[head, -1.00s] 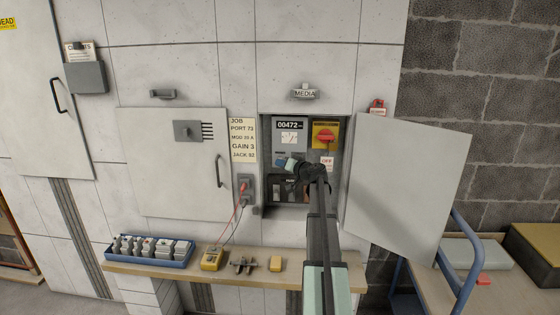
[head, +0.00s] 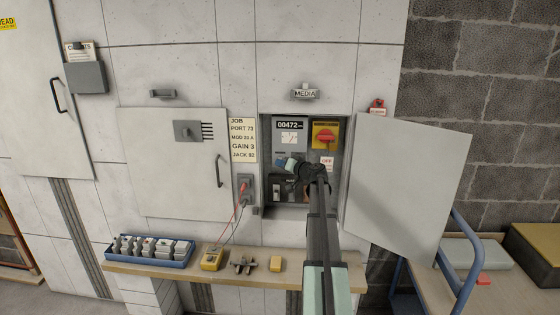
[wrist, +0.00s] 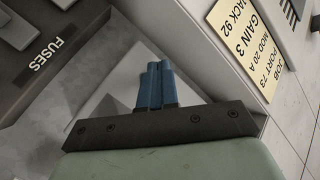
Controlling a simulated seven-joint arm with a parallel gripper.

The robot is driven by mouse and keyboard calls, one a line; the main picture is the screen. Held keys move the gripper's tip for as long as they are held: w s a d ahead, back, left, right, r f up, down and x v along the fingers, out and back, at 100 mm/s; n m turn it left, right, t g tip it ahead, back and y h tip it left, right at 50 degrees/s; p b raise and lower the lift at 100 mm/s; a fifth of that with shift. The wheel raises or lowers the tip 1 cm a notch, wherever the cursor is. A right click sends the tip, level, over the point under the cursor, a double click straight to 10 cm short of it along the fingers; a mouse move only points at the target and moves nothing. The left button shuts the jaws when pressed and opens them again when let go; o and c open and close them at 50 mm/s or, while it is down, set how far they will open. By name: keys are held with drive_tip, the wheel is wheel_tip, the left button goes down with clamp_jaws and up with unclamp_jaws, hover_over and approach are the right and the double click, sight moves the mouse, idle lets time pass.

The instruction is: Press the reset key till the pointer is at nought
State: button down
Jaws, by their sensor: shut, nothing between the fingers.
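The open cabinet holds a meter panel with a counter reading 00472 (head: 289,125) and a white dial (head: 289,138). The dial has a thin dark pointer, too small to read exactly. My gripper (head: 280,162) is inside the cabinet opening, just below the dial, and reaches in from the right. In the wrist view its blue fingers (wrist: 157,85) are together, with nothing between them, in front of a pale grey surface. I cannot tell whether they touch it. I cannot make out the reset key; my gripper and wrist cover part of the panel.
A red rotary switch (head: 325,136) on yellow and an OFF label (head: 327,161) are right of the dial. A FUSES label (wrist: 46,54) is near my fingers. The open cabinet door (head: 410,185) stands at right. A shelf (head: 130,269) below holds a blue tray and tools.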

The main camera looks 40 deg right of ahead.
idle(0.7)
drive_tip(key=shift+w+d, duration=0.3)
drive_tip(key=shift+w+d, duration=0.35)
idle(1.0)
drive_tip(key=shift+s, duration=0.1)
idle(0.9)
drive_tip(key=shift+s+a, duration=0.55)
drive_tip(key=shift+a, duration=0.1)
drive_tip(key=shift+s+a, duration=0.1)
drive_tip(key=s+a, duration=0.3)
drive_tip(key=shift+s+a, duration=0.15)
drive_tip(key=shift+s, duration=0.05)
idle(0.4)
idle(0.5)
